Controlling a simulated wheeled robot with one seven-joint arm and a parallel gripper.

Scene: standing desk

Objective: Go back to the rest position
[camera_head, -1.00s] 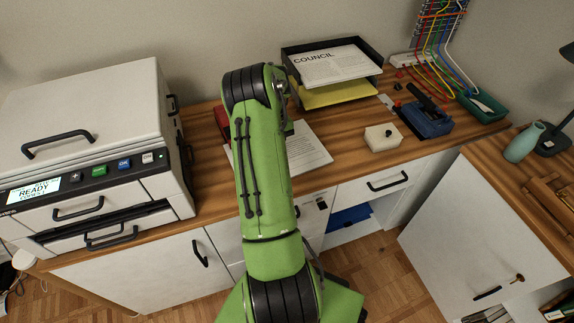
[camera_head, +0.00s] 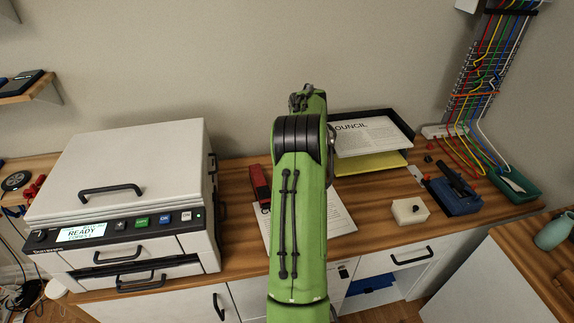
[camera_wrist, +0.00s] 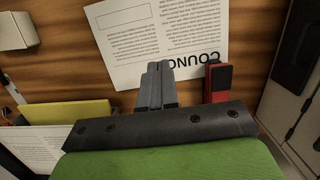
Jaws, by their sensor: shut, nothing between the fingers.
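My gripper (camera_wrist: 158,84) is shut and empty in the wrist view, its grey fingers together. Below it in that view lie a printed sheet (camera_wrist: 140,40) on the wooden desk and, to the right of the fingers, a red and black stapler-like object (camera_wrist: 218,80). The fingers seem to be above the desk, touching nothing. In the head view my raised green arm hides the gripper. The sheet (camera_head: 340,225) and the red object (camera_head: 259,185) show on either side of the arm there.
A printer (camera_head: 125,195) stands left of the arm. A black paper tray (camera_head: 398,125) with printed and yellow sheets stands right of it. Farther right are a white box (camera_head: 410,211), a blue device (camera_head: 455,198), a green tray (camera_head: 516,185) and coloured cables (camera_head: 487,75).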

